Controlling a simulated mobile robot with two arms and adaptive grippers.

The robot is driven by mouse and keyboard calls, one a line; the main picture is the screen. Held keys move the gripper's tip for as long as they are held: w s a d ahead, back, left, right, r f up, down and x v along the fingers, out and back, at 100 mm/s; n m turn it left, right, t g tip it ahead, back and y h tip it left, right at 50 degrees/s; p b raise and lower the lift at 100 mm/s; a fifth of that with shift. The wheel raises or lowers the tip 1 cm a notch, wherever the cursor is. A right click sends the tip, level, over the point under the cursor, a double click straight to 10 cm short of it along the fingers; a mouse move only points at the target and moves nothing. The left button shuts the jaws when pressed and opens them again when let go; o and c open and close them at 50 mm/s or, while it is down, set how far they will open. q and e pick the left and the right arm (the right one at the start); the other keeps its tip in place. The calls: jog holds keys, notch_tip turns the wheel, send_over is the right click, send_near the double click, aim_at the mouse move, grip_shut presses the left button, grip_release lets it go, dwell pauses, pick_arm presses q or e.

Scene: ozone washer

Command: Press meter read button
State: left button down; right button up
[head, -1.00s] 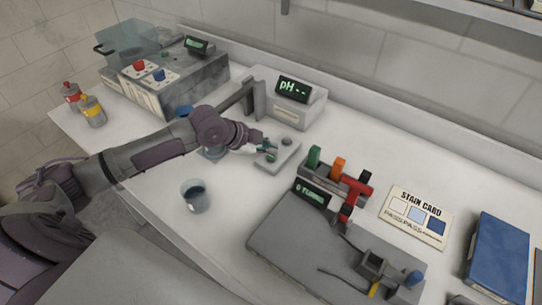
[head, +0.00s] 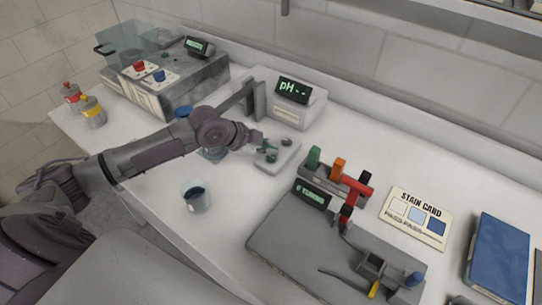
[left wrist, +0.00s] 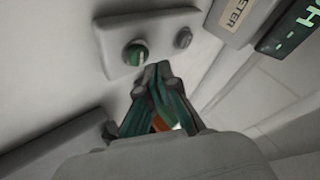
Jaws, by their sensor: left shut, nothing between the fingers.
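The pH meter (head: 297,103) stands at the back of the bench; its dark screen reads "pH --". In front of it lies a small grey panel (head: 278,158). The left wrist view shows a round green button (left wrist: 136,53) with a pale mark and a smaller grey knob (left wrist: 183,38) on this panel. My left gripper (head: 262,145) is shut and empty at the panel. In the left wrist view its fingertips (left wrist: 158,70) are together just beside the green button; whether they touch the panel I cannot tell. My right gripper is not in view.
A cup of dark liquid (head: 196,200) stands left of the panel, near the front edge. A rack with green, orange and red handles (head: 338,180) is close on the right. The washer box (head: 165,85) and bottles (head: 93,111) are at the left. A stain card (head: 417,217) lies right.

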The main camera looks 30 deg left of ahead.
pick_arm(q)
jog(key=shift+f, duration=0.4)
jog(key=shift+f, duration=0.15)
dwell(0.4)
jog(key=shift+f, duration=0.35)
jog(key=shift+r, duration=0.1)
dwell(0.4)
jog(key=shift+r+p, duration=0.75)
jog(key=shift+r, duration=0.05)
